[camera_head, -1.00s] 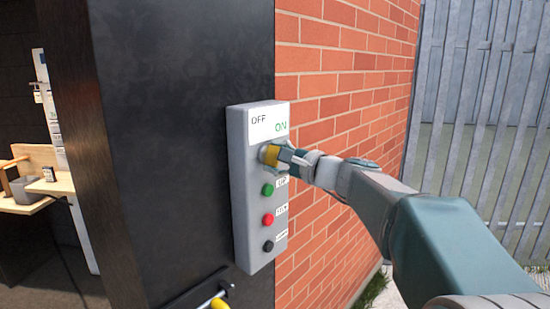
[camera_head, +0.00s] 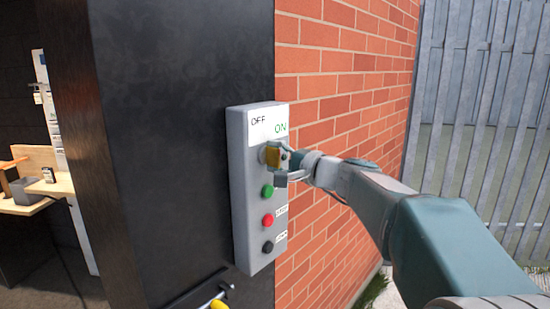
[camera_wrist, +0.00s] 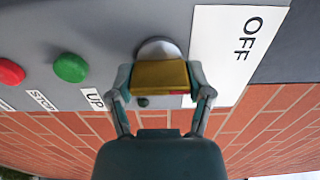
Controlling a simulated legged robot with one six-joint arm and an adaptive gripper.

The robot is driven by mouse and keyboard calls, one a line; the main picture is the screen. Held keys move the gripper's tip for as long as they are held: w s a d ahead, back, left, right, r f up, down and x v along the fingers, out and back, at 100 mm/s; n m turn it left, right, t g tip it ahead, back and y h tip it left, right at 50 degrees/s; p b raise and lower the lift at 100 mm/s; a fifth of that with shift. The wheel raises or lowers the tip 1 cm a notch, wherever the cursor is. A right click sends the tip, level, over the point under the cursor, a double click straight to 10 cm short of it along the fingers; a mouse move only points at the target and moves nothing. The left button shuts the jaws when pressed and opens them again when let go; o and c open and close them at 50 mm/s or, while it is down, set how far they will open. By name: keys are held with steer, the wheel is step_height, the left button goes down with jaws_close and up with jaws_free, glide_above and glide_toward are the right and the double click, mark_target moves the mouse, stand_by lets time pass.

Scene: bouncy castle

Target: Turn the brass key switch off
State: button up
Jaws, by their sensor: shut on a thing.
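The brass key switch (camera_head: 272,157) sits on the upper part of a grey control box (camera_head: 240,200), below a white plate marked OFF and ON. In the wrist view the brass key (camera_wrist: 160,75) stands out from its round silver collar (camera_wrist: 158,48). My gripper (camera_head: 283,162) is at the key, with one finger on each side of it, and is shut on it. In the wrist view my gripper (camera_wrist: 161,88) also shows around the key. OFF is readable beside the key there; the ON mark is hidden.
Below the key are a green button (camera_head: 267,191), a red button (camera_head: 267,220) and a black button (camera_head: 267,247). The box is on a dark pillar (camera_head: 180,120) beside a brick wall (camera_head: 330,90). A yellow-ended handle (camera_head: 219,304) juts out below.

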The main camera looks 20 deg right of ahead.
steer(key=shift+f, duration=0.3)
steer(key=o, duration=1.1)
steer(key=shift+o, duration=0.2)
steer(key=shift+a+r, duration=0.1)
steer(key=v, duration=1.2)
